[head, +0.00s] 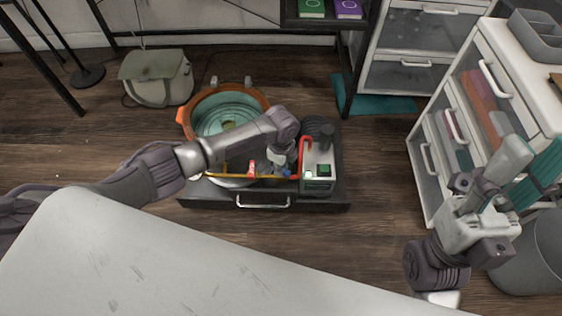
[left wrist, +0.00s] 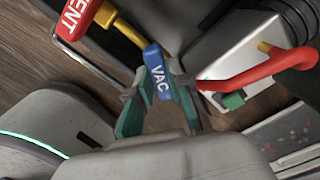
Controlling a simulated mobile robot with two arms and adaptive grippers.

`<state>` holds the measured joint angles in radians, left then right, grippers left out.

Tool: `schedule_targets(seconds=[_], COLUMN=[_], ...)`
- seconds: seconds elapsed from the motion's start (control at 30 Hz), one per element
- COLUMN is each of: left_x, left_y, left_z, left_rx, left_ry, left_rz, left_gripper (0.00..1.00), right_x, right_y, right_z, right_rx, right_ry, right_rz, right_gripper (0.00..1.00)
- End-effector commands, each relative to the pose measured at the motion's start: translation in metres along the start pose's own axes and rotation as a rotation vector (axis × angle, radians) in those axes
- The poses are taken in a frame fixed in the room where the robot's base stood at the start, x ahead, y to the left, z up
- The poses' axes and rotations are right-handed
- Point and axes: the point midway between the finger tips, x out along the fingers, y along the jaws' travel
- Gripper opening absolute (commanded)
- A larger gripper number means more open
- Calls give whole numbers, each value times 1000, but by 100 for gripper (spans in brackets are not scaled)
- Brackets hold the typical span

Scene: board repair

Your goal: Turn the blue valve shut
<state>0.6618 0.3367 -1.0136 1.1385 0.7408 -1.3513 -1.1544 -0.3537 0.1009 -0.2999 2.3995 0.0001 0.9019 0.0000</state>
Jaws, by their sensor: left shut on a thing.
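The blue valve handle (left wrist: 157,76), marked VAC, sits between the two teal fingers of my left gripper (left wrist: 160,92) in the left wrist view. The gripper is shut on it. In the head view, my left gripper (head: 281,163) reaches down beside the pump unit, and a bit of the blue handle (head: 287,173) shows under it. A red handle (left wrist: 76,14), marked VENT, is at the upper left of the wrist view and also shows in the head view (head: 251,168). The fingers hide part of the blue handle.
A red pipe (head: 304,150) and a pump box (head: 319,172) stand close right of the left gripper. An orange-rimmed chamber (head: 187,118) is behind. A yellow pipe (head: 215,175) runs along the front. A white drawer cabinet (head: 440,150) is at right.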

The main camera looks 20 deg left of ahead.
Motion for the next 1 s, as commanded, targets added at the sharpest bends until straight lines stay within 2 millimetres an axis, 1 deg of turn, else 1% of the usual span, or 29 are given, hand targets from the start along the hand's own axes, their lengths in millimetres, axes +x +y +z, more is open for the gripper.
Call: schedule_targets(seconds=[0.03, 0.1, 0.4, 0.67, 0.83, 1.0], left_x=[-3, -3, -1, 0, 0, 0], left_y=[0, 0, 0, 0, 1, 1], left_z=[-1, -1, -1, -1, -1, -1], left_rx=[43, 110, 396, 640, 788, 909], left_ry=[1, 2, 1, 3, 3, 3], left_rz=[3, 2, 2, 1, 2, 2], left_gripper=[0, 0, 0, 0, 0, 0], right_x=[7, 10, 20, 24, 24, 24], right_y=[0, 0, 0, 0, 0, 0], right_z=[-1, -2, -4, -4, 2, 3], right_rx=[0, 0, 0, 0, 0, -2], right_ry=[1, 1, 2, 0, -33, -37], right_rz=[0, 0, 0, -1, -1, -1], right_gripper=[40, 40, 40, 40, 40, 40])
